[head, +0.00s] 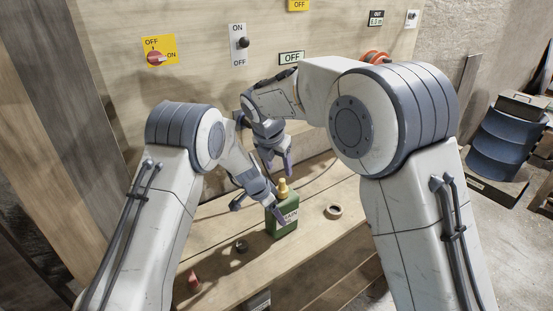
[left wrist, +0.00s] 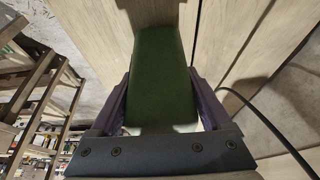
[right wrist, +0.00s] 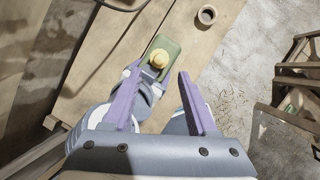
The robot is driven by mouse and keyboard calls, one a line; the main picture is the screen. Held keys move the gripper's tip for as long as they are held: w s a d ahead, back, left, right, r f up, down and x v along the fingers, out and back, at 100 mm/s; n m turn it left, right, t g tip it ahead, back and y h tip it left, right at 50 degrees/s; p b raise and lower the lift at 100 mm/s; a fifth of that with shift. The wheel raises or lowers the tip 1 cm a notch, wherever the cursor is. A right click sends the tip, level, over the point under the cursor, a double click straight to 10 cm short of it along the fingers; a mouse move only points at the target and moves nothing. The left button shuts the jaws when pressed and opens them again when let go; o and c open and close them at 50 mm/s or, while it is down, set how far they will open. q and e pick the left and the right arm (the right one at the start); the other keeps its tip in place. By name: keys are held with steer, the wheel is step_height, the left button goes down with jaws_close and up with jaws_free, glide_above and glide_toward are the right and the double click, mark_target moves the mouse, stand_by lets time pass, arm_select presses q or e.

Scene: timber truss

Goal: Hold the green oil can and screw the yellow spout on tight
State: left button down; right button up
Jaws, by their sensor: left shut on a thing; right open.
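The green oil can (head: 283,222) stands upright on the wooden bench. The yellow spout (head: 283,188) sits on top of it; how tight it is I cannot tell. My left gripper (head: 262,203) is shut on the can's body from the left. In the left wrist view the can (left wrist: 162,75) fills the space between the fingers. My right gripper (head: 277,165) is open and empty, above and behind the can. In the right wrist view the yellow spout (right wrist: 158,60) lies beyond the open fingers, apart from them, with the can (right wrist: 168,47) below it.
A tape-like ring (head: 333,211) lies on the bench (head: 230,262) right of the can. A small dark round part (head: 241,245) and a red cone-shaped thing (head: 194,281) lie front left. The wall behind carries switches and OFF signs (head: 292,58). Blue drums (head: 497,135) stand far right.

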mark_target(281, 181)
steer(key=x, duration=0.8)
steer(key=shift+f, duration=0.2)
jaws_close()
steer(key=c, duration=0.8)
jaws_free()
jaws_close()
steer(key=shift+f+m, duration=0.15)
steer(key=shift+m, duration=0.25)
steer(key=o, duration=1.1)
jaws_free()
steer(key=shift+a+f, duration=0.1)
steer(key=shift+a, duration=0.05)
